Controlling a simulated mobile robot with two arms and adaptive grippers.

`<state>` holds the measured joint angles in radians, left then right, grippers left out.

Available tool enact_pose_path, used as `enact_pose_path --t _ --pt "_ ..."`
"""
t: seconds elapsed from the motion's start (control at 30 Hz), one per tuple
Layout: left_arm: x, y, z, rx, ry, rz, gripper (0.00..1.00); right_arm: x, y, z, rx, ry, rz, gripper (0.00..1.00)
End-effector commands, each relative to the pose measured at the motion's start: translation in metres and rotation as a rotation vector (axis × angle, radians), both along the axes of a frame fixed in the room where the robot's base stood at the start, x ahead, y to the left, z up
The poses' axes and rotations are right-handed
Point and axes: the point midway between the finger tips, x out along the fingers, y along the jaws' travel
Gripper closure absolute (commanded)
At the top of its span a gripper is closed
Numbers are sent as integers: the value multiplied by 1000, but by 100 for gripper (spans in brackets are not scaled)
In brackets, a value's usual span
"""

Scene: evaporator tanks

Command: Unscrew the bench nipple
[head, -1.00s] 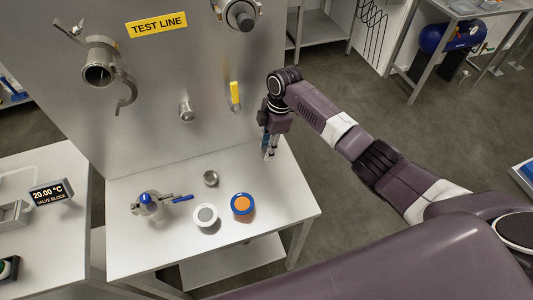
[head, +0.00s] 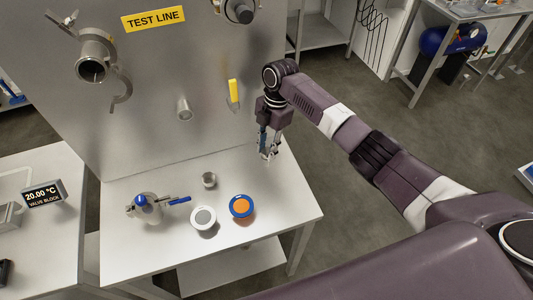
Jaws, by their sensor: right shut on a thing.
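My right gripper (head: 268,155) hangs fingers down over the right back part of the steel bench (head: 270,200), near the panel. It is shut on a small metallic piece, too small and too much covered by the fingers to name for certain. A short metal pipe stub (head: 184,110) sticks out of the upright panel, left of the gripper. A small open metal cylinder (head: 209,180) stands on the bench, left of the gripper and apart from it. I cannot tell which of these is the bench nipple. My left gripper is not in view.
A blue-handled valve (head: 147,205), a white-rimmed grey disc (head: 203,218) and a blue-and-orange disc (head: 241,206) are on the bench. A yellow handle (head: 233,91) and a larger pipe port (head: 92,65) are on the panel. The bench's front right is clear.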

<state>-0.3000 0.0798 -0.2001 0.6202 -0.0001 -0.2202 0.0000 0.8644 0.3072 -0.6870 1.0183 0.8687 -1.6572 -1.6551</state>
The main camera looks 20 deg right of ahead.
Motion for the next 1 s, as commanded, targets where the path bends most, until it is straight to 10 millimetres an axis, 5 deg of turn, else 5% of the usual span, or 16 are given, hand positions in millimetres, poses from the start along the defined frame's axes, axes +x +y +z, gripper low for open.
enact_pose_path --t 0.43,0.77,0.8,1.0 --pt "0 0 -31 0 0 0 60 1 0 -3 -2 0 396 100" --pt "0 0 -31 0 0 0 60 0 0 0 0 0 449 100" --pt "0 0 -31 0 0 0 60 0 0 0 0 0 449 72" --pt "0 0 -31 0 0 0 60 0 0 0 0 1 448 68"
